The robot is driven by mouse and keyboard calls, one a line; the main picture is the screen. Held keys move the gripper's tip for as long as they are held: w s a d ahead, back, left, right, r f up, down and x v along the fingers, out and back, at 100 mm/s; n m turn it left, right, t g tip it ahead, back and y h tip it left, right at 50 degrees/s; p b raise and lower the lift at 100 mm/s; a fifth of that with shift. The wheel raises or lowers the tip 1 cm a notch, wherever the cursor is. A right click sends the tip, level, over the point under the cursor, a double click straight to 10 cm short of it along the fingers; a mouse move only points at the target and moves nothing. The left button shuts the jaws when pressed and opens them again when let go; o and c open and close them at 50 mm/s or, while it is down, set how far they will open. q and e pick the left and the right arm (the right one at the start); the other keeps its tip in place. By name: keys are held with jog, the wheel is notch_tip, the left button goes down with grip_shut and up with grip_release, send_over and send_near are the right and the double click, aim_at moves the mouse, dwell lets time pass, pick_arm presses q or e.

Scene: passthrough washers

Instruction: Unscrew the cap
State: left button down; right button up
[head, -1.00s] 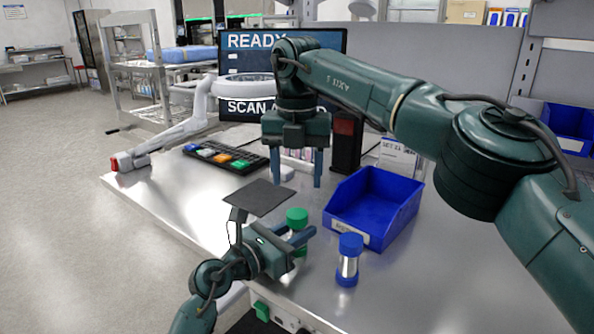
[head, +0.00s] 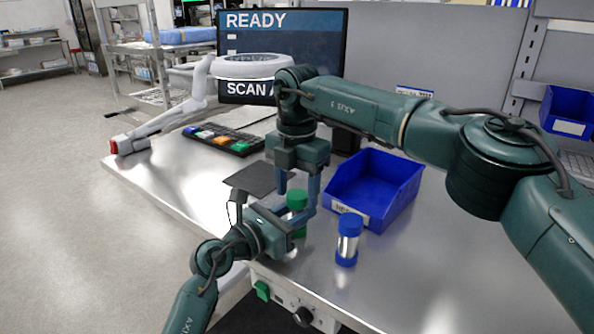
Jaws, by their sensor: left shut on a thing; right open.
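A jar with a green cap (head: 297,198) stands upright on the metal bench, its green base (head: 299,232) showing below the fingers. My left gripper (head: 296,218) reaches in from the lower left and is shut on the jar's body, which it mostly hides. My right gripper (head: 298,194) points down from above, open, with one finger on each side of the green cap. I cannot tell whether the fingers touch the cap.
A jar with a blue cap (head: 350,224) stands just right of the green-capped one. A blue bin (head: 400,205) sits behind it. A dark mat (head: 250,178), a keypad (head: 222,141) and a monitor (head: 330,60) are farther back. The bench's front right is clear.

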jog(key=shift+f, duration=0.3)
jog(key=shift+c, duration=0.6)
jog(key=c, duration=0.9)
jog(key=n, duration=1)
jog(key=shift+n, duration=0.4)
jog(key=n, duration=0.6)
jog(key=shift+n, duration=0.3)
jog(key=n, duration=0.4)
jog(key=shift+r, duration=0.1)
jog(key=shift+r, duration=0.25)
